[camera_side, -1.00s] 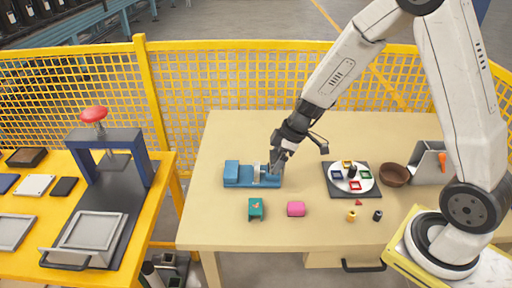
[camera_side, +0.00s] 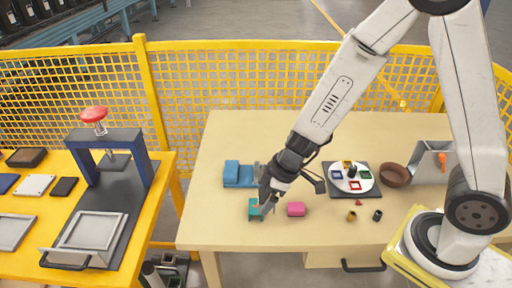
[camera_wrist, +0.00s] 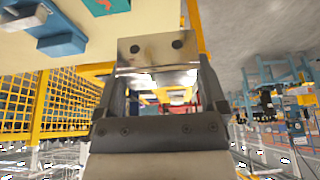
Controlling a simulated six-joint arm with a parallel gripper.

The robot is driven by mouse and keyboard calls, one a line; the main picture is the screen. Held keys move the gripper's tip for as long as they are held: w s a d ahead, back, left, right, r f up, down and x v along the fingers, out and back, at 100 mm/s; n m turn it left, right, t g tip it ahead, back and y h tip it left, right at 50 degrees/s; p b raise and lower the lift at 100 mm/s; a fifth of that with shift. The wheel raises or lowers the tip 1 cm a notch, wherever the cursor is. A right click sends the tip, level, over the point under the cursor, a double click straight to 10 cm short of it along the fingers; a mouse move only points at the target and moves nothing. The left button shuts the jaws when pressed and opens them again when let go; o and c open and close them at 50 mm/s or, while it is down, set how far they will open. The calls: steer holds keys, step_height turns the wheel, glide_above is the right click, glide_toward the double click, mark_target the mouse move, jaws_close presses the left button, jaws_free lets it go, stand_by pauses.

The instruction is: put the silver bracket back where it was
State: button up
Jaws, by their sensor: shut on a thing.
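The silver bracket (camera_wrist: 157,52), a shiny plate with two dark holes, is between the fingers of my gripper (camera_wrist: 160,90) in the wrist view. My gripper is shut on it. In the side view my gripper (camera_side: 264,203) is low over the front left of the table, in front of the blue vise (camera_side: 238,174) and at the green block (camera_side: 254,210). I cannot make out the bracket clearly there. My wrist hides the vise's right end. The vise (camera_wrist: 60,44) and the green block (camera_wrist: 100,5) also show at the top of the wrist view.
A pink block (camera_side: 296,209) lies just right of my gripper. Further right are a white round plate (camera_side: 343,184) with coloured pieces, a brown bowl (camera_side: 395,176) and a grey holder (camera_side: 428,163). A yellow mesh fence (camera_side: 220,85) runs behind. The back of the table is clear.

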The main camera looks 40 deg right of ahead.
steer(key=shift+a, duration=0.1)
steer(key=w+a+f, duration=0.2)
steer(key=w+f, duration=0.2)
steer(key=w, duration=0.5)
glide_above(221, 213)
steer(key=s+d, duration=0.1)
steer(key=shift+s+f, duration=0.2)
steer(key=shift+f, duration=2.45)
steer(key=shift+w+f, duration=0.2)
steer(key=shift+f, duration=0.05)
steer(key=shift+w+f, duration=0.1)
steer(key=shift+f, duration=1.5)
steer(key=shift+f, duration=0.15)
steer(key=o, duration=1)
